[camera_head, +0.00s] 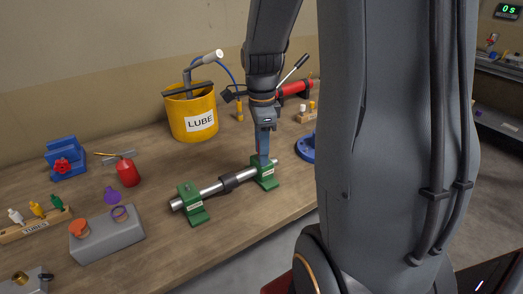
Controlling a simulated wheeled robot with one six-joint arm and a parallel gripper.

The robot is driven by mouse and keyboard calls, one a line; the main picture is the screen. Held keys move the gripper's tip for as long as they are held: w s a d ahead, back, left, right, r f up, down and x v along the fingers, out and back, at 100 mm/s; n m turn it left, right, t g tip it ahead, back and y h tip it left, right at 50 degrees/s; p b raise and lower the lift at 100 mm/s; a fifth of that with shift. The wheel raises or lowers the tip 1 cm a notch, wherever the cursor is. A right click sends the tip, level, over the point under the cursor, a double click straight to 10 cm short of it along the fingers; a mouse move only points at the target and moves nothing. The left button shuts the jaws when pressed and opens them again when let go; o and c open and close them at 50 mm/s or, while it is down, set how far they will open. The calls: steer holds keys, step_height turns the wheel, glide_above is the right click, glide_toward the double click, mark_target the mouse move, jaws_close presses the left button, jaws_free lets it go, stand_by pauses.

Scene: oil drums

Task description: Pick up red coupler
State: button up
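A small red, lobed piece (62,165) sits at the front of a blue block (66,152) at the left; it may be the red coupler, but it is too small to be sure. My gripper (263,155) points down over the right green support (264,181) of a steel shaft (208,190), well to the right of the red piece. A dark collar (229,183) is around the shaft between the two green supports. The gripper's fingers are seen edge-on, so I cannot tell their opening or whether they touch the support.
A yellow LUBE bucket (190,115) stands behind the shaft. A red oil can (128,173), a grey box (106,240) with orange and purple pieces, and a rack of fittings (36,225) are at the left. My arm hides the table's right side.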

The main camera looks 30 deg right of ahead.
jaws_close()
steer(key=shift+r, duration=0.1)
